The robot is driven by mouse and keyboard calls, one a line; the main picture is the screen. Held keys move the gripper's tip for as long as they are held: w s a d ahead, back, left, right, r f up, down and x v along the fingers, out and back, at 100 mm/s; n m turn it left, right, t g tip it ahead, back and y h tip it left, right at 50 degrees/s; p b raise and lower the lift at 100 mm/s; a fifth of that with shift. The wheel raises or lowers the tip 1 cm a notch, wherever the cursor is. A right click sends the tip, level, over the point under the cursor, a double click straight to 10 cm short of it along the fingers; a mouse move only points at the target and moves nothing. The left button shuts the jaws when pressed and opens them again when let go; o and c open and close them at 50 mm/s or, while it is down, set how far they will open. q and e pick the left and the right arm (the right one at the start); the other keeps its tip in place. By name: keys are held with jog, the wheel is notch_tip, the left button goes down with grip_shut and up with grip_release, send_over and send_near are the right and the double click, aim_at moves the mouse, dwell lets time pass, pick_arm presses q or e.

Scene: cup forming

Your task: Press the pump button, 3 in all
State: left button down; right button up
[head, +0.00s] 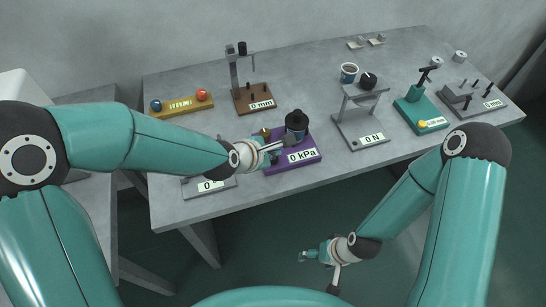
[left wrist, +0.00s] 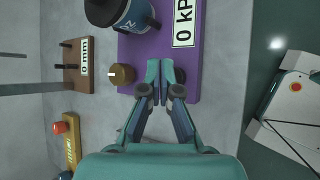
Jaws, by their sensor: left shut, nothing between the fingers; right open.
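The purple pump base (head: 276,168) reads "0 kPa" and carries a dark cylinder (head: 296,121) and a brass knob (head: 264,132). In the left wrist view the purple base (left wrist: 160,42) lies under my fingers, with the brass knob (left wrist: 122,74) just left of them. A dark round part (left wrist: 181,75), perhaps the pump button, shows partly beside the fingertips, which hide some of it. My left gripper (head: 279,145) is shut and empty over the base's front; I cannot tell whether it touches. My right gripper (head: 317,272) is open and empty, low in front of the table.
A brown "mm" stand (head: 253,98) and a yellow block with red and blue balls (head: 181,104) stand to the left. A grey "0 N" press (head: 361,128), a green stand (head: 421,115) and a grey vise-like fixture (head: 478,103) stand to the right.

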aim_at(273, 160)
pick_arm(q)
jog(key=shift+f, duration=0.1)
dwell(0.7)
jog(key=shift+f+b, duration=0.25)
jog(key=shift+b, duration=0.4)
jog(key=shift+f+b, duration=0.55)
jog(key=shift+b, duration=0.15)
dwell(0.6)
jog(key=shift+r, duration=0.1)
jog(key=shift+r+p, duration=0.65)
jog(key=shift+r, duration=0.2)
jog(key=shift+r+p, duration=2.05)
jog(key=shift+r, duration=0.45)
